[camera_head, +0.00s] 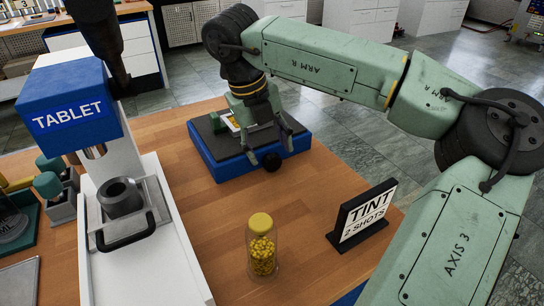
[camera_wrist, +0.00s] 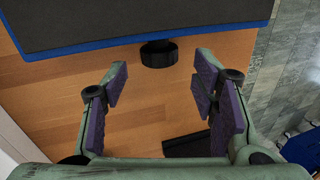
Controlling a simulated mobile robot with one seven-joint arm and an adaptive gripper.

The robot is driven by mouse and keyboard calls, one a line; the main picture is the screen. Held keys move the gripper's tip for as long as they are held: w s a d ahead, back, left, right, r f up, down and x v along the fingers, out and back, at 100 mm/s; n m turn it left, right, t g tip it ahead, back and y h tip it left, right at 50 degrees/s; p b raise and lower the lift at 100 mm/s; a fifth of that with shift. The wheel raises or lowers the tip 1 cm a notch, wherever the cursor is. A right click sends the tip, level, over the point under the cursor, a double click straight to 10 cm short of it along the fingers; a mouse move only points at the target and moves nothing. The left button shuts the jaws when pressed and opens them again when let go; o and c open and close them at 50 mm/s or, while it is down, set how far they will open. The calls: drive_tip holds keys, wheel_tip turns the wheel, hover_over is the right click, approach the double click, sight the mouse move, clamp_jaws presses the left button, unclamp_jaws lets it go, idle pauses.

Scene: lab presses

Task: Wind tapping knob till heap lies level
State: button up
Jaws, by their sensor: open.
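A blue tapping base with a dark top (camera_head: 212,150) stands on the wooden bench. A round black knob (camera_head: 272,161) sticks out of its front side; the knob also shows in the wrist view (camera_wrist: 158,54). My gripper (camera_head: 268,138) hangs over the front part of the base. In the wrist view my gripper (camera_wrist: 159,84) is open and empty, and the knob lies just beyond the gap between its fingertips, not gripped. A pale holder with a little yellow material (camera_head: 235,122) shows on the base, partly hidden by my gripper, so I cannot tell whether the heap is level.
A jar of yellow pieces (camera_head: 262,248) and a black TINT sign (camera_head: 362,215) stand at the bench front. A blue and white TABLET press (camera_head: 70,112) with a grey cup (camera_head: 120,197) stands left. Bare wood (camera_head: 180,130) separates press and base.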

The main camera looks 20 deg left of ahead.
sight(272, 157)
drive_tip(key=shift+x, duration=2.15)
drive_tip(key=shift+c, duration=0.3)
drive_tip(key=c, duration=1.1)
